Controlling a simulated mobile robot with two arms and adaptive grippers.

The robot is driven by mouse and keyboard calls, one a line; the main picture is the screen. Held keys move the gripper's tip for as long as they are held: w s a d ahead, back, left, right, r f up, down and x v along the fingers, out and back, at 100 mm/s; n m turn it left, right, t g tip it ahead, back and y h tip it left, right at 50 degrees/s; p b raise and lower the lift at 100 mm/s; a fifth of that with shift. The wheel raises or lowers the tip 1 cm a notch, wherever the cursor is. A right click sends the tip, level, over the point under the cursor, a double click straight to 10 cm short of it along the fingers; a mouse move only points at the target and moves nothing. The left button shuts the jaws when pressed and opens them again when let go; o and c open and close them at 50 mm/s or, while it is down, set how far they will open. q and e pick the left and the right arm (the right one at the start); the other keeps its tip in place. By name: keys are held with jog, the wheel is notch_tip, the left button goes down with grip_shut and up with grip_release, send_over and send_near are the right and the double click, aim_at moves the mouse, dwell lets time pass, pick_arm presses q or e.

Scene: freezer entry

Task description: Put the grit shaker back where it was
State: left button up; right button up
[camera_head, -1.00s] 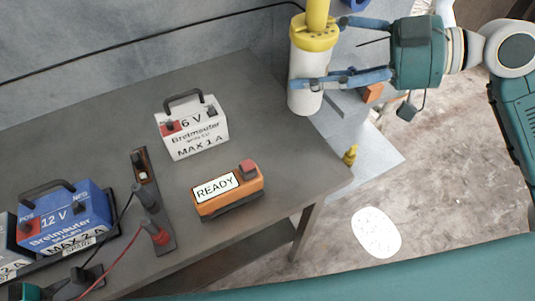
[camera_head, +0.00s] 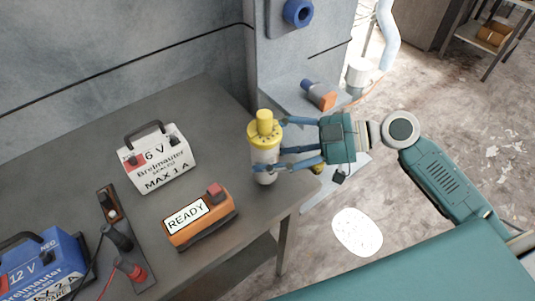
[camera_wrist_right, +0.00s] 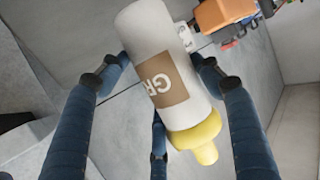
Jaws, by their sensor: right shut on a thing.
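The grit shaker (camera_head: 264,158) is a white cylinder with a perforated yellow top. In the head view it is upright at the table's right back edge, and I cannot tell whether its base touches the tabletop. My right gripper (camera_head: 278,146) comes from the right and is shut around its body. In the right wrist view the shaker (camera_wrist_right: 157,45) lies slanted between my blue fingers (camera_wrist_right: 165,90), with a brown label reading "GR" and its yellow cap at the lower right. My left gripper is not in view.
The grey table (camera_head: 215,110) holds a white 6 V battery (camera_head: 155,160), an orange READY box (camera_head: 198,217), a blue 12 V battery (camera_head: 40,265) and black and red clamps (camera_head: 128,268). A grey ledge (camera_head: 285,95) stands behind the shaker. A white oval patch (camera_head: 357,232) lies on the floor.

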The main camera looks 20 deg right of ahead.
notch_tip(320, 180, down, 3)
jog(key=shift+r, duration=0.2)
jog(key=shift+f, duration=0.15)
jog(key=o, duration=1.7)
jog(key=shift+c, duration=0.2)
